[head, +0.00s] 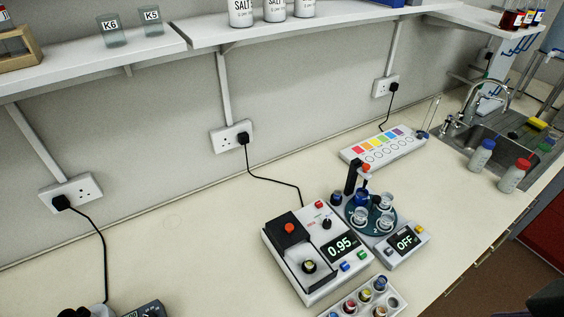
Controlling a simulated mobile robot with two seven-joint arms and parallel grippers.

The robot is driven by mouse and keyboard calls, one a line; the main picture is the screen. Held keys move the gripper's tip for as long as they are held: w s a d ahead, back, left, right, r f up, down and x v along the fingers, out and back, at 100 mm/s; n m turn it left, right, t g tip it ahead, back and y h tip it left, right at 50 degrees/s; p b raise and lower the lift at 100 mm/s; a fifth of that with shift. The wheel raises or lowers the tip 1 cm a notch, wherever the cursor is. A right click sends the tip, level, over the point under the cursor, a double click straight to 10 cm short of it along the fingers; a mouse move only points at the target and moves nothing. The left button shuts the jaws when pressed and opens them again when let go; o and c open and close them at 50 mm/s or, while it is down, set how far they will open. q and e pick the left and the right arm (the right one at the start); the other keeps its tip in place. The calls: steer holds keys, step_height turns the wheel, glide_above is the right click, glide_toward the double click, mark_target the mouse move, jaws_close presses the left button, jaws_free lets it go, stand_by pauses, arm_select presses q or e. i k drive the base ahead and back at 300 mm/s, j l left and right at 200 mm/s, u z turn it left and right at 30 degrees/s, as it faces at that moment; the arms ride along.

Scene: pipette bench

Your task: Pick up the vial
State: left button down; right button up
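Several small vials with coloured tops stand in a white rack (393,302) at the bottom edge; one is a blue-topped vial (380,284). The frame cuts off part of the rack. A dark round piece with a yellowish centre (309,267) sits in the front well of a white meter (328,283) reading 0.95; I cannot tell if it is a vial. Which vial the task means is not clear. Neither of my grippers can be made out.
A teal carousel (349,216) with clear cups stands beside a small unit (405,242) reading OFF. A colour-chart box (384,147) lies behind. Two capped bottles (481,155) (514,176) stand by the sink (492,128). A black cord runs to the meter. The left counter (190,245) is mostly clear.

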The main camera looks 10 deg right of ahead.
mark_target(309, 267)
steer(key=z, duration=0.6)
steer(key=i+l+u, duration=0.1)
steer(key=l+u, duration=0.15)
steer(key=k, duration=0.4)
steer(key=l+u, duration=0.35)
steer(key=l, duration=0.2)
steer(key=l+u, duration=0.3)
steer(key=l, duration=0.25)
steer(key=l+u, duration=0.35)
steer(key=l, duration=0.2)
